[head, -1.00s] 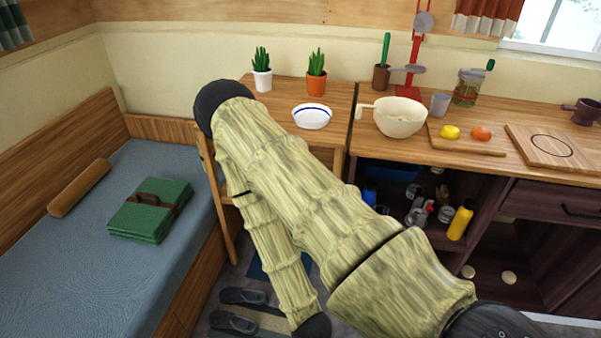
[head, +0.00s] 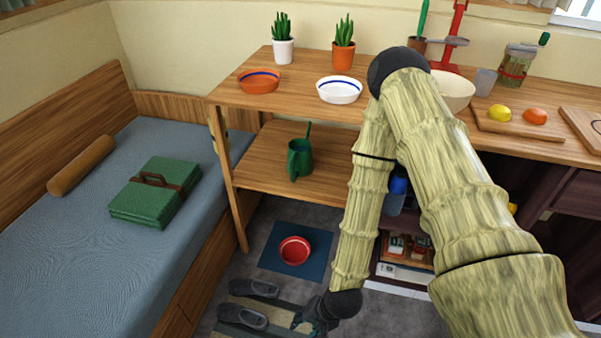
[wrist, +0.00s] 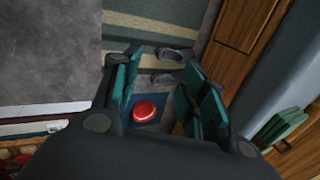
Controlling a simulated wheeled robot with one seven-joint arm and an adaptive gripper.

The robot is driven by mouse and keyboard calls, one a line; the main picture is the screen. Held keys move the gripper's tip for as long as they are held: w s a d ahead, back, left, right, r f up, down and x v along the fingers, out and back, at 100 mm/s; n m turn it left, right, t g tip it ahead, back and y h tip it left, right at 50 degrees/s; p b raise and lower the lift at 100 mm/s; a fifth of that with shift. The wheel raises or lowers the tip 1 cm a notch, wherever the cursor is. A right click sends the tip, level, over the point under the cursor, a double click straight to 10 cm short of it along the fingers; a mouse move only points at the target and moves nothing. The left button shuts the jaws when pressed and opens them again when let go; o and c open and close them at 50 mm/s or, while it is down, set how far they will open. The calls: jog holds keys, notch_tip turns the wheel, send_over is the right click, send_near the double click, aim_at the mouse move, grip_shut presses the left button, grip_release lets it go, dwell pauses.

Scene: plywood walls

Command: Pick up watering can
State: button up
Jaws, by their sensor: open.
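The green watering can (head: 300,160) stands upright on the lower shelf (head: 262,166) of the wooden desk, its thin spout or handle pointing up. It does not show in the wrist view. My gripper (head: 312,316) is low over the floor, in front of and below the shelf, well apart from the can. In the wrist view my gripper (wrist: 160,88) has its teal fingers spread, with nothing between them but the floor beyond.
A red bowl (head: 295,250) sits on a blue mat (head: 270,262) under the shelf. Slippers (head: 243,318) lie beside my gripper. Orange (head: 259,80) and white (head: 339,90) bowls and potted plants stand on the desk top above the can. The bed (head: 70,250) is at left.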

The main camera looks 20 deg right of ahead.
jog(key=w+a+f+m+t+y+b, duration=0.1)
jog(key=w+a+f+m+t+b, duration=0.15)
jog(key=w+b, duration=0.35)
jog(key=w+a+f+m+t+y+b, duration=0.1)
jog(key=w+m+y+b, duration=0.2)
jog(key=w, duration=0.6)
jog(key=m+t+b, duration=1.1)
jog(key=m+b, duration=0.7)
jog(key=b, duration=0.5)
send_near(294, 176)
jog(key=shift+h, duration=0.4)
jog(key=shift+b+x, duration=0.7)
jog(key=shift+x, duration=1.5)
jog(key=shift+b+x, duration=1.35)
jog(key=shift+x, duration=0.7)
jog(key=shift+w+a+r, duration=0.1)
jog(key=shift+w+a, duration=0.2)
jog(key=shift+w, duration=0.2)
